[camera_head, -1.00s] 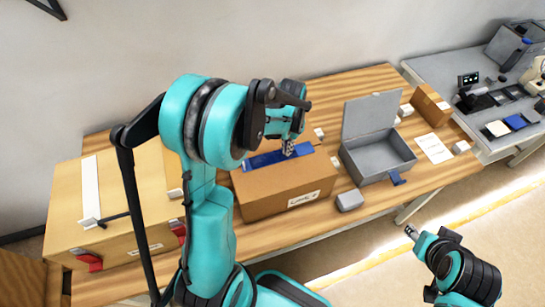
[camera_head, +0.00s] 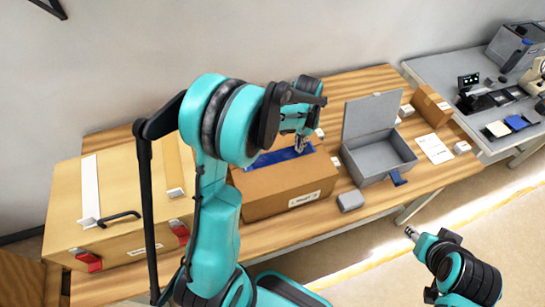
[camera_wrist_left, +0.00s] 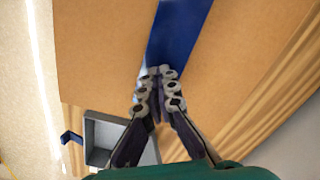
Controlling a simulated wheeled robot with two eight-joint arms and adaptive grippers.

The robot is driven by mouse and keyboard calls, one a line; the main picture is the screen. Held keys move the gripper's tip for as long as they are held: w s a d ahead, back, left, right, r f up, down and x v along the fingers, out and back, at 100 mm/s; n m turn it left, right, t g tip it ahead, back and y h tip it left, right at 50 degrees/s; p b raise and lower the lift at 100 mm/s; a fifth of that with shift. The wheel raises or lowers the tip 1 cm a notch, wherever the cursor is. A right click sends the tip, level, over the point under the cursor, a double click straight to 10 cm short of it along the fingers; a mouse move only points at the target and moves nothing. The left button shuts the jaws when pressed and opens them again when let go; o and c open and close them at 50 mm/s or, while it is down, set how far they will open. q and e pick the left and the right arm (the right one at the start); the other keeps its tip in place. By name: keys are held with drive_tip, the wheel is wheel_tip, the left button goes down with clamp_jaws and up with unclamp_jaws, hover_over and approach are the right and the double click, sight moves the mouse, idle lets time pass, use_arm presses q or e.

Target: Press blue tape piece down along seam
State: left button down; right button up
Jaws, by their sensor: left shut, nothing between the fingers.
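The blue tape piece (camera_head: 280,156) lies along the top of a brown cardboard box (camera_head: 290,185) on the wooden table. It also shows in the left wrist view as a blue strip (camera_wrist_left: 178,32) running away from the fingers. My left gripper (camera_head: 300,148) is shut and empty, its fingertips (camera_wrist_left: 160,72) at the near end of the tape, at or just above it; I cannot tell whether they touch. Part of the tape's far end is hidden behind my left arm. My right gripper (camera_head: 411,232) hangs off the table at the right; its jaw state is too small to tell.
A large box (camera_head: 125,235) with red latches stands at the left. An open grey box (camera_head: 375,165) stands right of the cardboard box, with a small grey block (camera_head: 350,201) nearby. A small brown box (camera_head: 431,106) and a white sheet (camera_head: 433,149) lie farther right.

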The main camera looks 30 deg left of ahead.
use_arm(q)
drive_tip(key=shift+w+d, duration=0.6)
drive_tip(key=shift+w, duration=0.1)
drive_tip(key=shift+r, duration=0.1)
wheel_tip(320, 180, up, 7)
drive_tip(key=p, duration=0.4)
drive_tip(key=shift+p, duration=0.3)
drive_tip(key=shift+a, duration=0.1)
